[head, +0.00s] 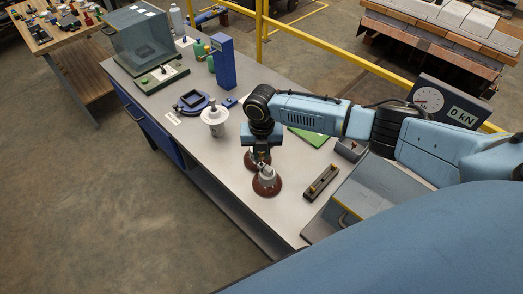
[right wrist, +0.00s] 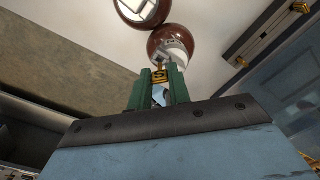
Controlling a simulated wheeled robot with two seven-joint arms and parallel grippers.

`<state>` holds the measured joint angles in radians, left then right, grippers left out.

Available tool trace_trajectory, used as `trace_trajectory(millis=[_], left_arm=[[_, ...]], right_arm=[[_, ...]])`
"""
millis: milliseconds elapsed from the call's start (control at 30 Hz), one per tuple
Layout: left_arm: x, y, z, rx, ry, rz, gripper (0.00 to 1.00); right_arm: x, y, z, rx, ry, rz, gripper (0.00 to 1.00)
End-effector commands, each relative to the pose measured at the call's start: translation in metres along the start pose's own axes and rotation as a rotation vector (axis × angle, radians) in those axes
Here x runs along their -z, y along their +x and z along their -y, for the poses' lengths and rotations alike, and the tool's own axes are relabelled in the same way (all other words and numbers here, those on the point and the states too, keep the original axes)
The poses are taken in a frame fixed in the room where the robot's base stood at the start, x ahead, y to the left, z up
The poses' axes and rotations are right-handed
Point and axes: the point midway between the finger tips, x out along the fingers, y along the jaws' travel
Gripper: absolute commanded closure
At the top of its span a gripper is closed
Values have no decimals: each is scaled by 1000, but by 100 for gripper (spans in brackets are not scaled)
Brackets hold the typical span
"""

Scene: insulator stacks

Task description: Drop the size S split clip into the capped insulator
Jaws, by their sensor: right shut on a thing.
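My right gripper (head: 262,150) points down over the bench beside two brown insulators. The nearer brown insulator (head: 267,187) has a grey metal cap on top; a brown insulator with a pale metal top (right wrist: 170,45) is just beyond the clip in the wrist view. The other brown insulator (head: 250,164) is partly hidden behind my gripper. I cannot tell whether the clip touches an insulator. My left gripper is not in view.
A black rack (head: 320,182) with brass pieces lies right of the insulators, near a blue-grey box (head: 366,188). A white stepped part (head: 214,115) and a blue ring-shaped fixture (head: 191,102) stand left. A gauge panel (head: 446,103) is behind my arm. The bench's front left is clear.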

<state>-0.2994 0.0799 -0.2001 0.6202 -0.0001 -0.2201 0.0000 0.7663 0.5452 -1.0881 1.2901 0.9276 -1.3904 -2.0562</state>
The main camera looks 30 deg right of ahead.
Motion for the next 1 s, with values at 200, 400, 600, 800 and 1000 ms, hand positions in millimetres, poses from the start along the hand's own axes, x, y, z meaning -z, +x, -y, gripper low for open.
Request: trace_trajectory(millis=[200,400,600,800,1000], left_arm=[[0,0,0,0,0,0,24],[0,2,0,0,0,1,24],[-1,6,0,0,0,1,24],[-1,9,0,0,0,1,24],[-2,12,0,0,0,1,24]], right_arm=[[0,0,0,0,0,0,100],[0,3,0,0,0,0,100],[0,8,0,0,0,0,100],[0,13,0,-1,0,0,100],[0,18,0,0,0,0,100]])
